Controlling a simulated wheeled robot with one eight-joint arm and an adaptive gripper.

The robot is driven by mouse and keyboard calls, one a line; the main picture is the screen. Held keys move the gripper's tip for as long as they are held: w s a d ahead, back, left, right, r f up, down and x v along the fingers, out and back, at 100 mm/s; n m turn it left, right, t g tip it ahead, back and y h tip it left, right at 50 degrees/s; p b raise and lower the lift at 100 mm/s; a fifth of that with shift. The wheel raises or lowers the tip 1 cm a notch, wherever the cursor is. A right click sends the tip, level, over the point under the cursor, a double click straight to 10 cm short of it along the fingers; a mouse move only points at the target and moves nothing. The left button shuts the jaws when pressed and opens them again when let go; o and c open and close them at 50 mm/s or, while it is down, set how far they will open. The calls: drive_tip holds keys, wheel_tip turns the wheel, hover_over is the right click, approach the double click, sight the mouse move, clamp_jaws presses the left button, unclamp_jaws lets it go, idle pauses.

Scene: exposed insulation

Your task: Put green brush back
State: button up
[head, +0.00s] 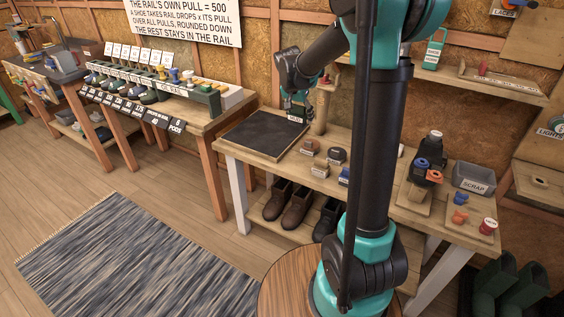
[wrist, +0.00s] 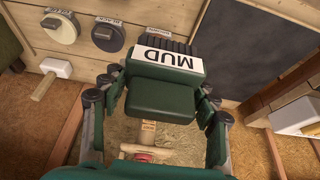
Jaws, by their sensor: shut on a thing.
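The green brush (wrist: 160,90) has a white label reading MUD and dark bristles at its far end. My gripper (wrist: 157,105) is shut on it, with one finger on each side of its green body. In the head view my gripper (head: 294,100) holds the brush (head: 296,118) above the back right part of the dark mat (head: 255,138), beside a wooden post. The brush is small there and partly hidden by the fingers. Whether it touches anything below cannot be told.
A wooden post (head: 323,108) stands close to my gripper. Several small labelled blocks and round tins (head: 336,156) sit on the bench right of the mat. A grey SCRAP bin (head: 474,178) is at the far right. Shoes (head: 297,205) stand on the lower shelf.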

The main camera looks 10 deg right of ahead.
hover_over(298, 162)
drive_tip(key=f, duration=1.5)
drive_tip(key=shift+s+a+f, duration=0.2)
drive_tip(key=shift+s+a, duration=0.2)
drive_tip(key=shift+f, duration=2.3)
drive_tip(key=o, duration=1.1)
drive_tip(key=shift+f, duration=0.15)
drive_tip(key=v, duration=1.2)
drive_tip(key=s+d+n+y, duration=0.1)
drive_tip(key=s+d+n, duration=0.2)
drive_tip(key=s, duration=1.1)
drive_tip(key=s+d+f+n+y, duration=0.1)
drive_tip(key=s+d+n, duration=0.2)
drive_tip(key=s, duration=1.1)
drive_tip(key=shift+n+y, duration=0.4)
drive_tip(key=shift+n, duration=0.2)
